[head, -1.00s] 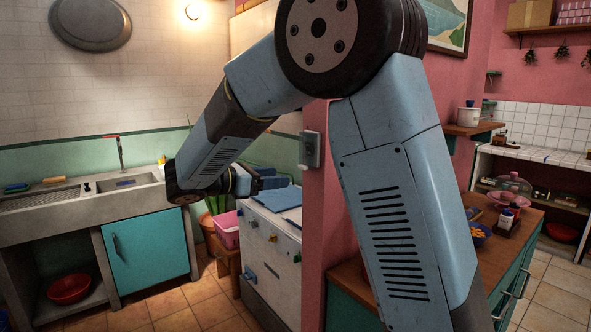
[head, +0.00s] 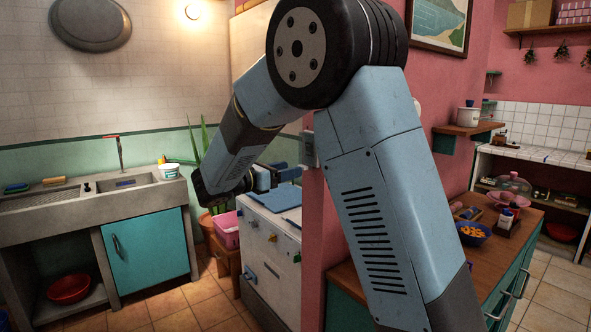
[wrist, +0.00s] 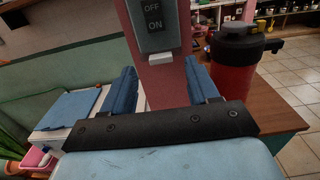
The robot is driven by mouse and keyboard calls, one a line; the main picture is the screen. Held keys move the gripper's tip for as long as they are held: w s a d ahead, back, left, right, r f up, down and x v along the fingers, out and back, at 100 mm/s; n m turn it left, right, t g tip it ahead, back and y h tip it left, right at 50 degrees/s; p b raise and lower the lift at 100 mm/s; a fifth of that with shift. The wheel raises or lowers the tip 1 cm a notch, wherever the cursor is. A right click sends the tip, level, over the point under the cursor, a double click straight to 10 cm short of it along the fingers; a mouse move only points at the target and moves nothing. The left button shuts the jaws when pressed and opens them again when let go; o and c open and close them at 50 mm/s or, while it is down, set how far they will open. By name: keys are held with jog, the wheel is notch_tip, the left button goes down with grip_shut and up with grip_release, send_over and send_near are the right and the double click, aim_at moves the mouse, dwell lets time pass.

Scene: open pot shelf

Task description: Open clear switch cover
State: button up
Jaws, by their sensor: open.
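The switch box (wrist: 153,22) is on the narrow end of the pink wall, with OFF and ON lettering on its grey face and a pale tab (wrist: 160,59) at its lower edge. The clear cover itself is hard to make out. In the head view the box (head: 308,150) is small and partly hidden by my arm. My gripper (wrist: 161,86) is open and empty, its two blue fingers apart on either side of the wall end, below the box and not visibly touching it. In the head view my gripper (head: 284,174) is just left of the box.
A white stove (head: 272,240) with a blue cloth on top stands below my gripper. A red canister with a black lid (wrist: 236,75) stands on the wooden counter right of the wall. A plant and pink bin (head: 227,231) are left of the stove.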

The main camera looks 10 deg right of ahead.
aim_at(305, 151)
jog(key=shift+x, duration=1.75)
grip_shut()
